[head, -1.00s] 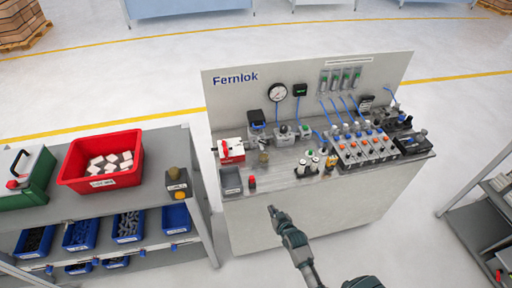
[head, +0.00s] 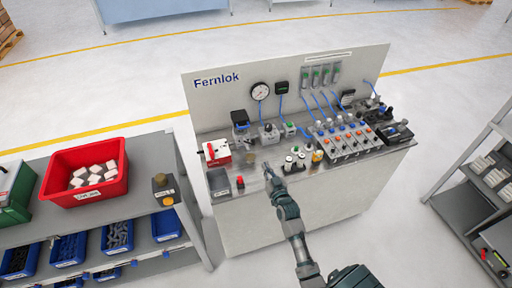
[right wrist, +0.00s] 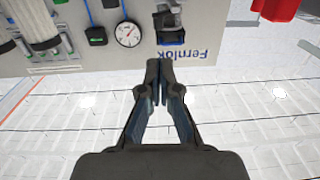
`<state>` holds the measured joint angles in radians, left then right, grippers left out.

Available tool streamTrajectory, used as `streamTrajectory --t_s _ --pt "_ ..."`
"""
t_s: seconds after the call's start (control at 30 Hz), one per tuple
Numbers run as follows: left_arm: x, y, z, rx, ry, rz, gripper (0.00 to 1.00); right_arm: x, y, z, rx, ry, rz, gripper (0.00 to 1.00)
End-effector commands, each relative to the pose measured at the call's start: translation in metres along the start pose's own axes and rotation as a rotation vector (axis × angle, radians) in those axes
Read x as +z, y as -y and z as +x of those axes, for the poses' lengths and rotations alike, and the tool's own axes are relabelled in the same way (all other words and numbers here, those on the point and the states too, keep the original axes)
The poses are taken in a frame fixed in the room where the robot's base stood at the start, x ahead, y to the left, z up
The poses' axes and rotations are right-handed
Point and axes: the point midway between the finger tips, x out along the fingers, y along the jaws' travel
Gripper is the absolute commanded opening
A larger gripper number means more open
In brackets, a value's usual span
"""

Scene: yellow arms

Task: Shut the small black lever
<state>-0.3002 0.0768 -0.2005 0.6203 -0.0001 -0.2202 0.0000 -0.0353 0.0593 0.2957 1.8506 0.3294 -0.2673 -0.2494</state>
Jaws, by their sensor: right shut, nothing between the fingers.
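The grey bench with the Fernlok panel (head: 215,110) carries several valves and fittings. I cannot tell for sure which part is the small black lever; several small black parts sit on the bench and are too small to read. A white and red box (head: 216,152) stands at the bench's left. My right gripper (head: 267,170) is shut and empty, at the bench's front edge, right of a red button (head: 240,182). In the right wrist view its fingertips (right wrist: 159,66) meet, with the panel and round gauge (right wrist: 128,34) upside down beyond. My left gripper is out of view.
A shelf at the left holds a red bin (head: 86,185) of white pieces and blue bins (head: 117,238) below. A valve row (head: 345,140) with blue tubes fills the bench's right. Another shelf (head: 465,205) stands at the right. Open floor lies between.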

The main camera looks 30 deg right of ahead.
Motion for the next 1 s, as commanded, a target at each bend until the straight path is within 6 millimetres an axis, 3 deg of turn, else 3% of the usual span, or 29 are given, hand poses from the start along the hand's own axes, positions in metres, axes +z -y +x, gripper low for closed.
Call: streamTrajectory --t_s 0.3,0.53,0.73,1.0 --pt "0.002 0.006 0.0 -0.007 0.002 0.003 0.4 -0.001 -0.003 0.067 0.001 -0.001 0.001 0.0" --pt "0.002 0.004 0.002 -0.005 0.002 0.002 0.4 0.0 -0.002 0.107 0.0 0.0 0.001 0.0" --pt "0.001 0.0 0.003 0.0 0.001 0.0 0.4 0.0 -0.001 0.123 0.0 0.0 -0.001 0.0" --pt "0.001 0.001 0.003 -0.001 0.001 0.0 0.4 0.0 -0.002 0.126 0.0 0.0 0.0 0.0"
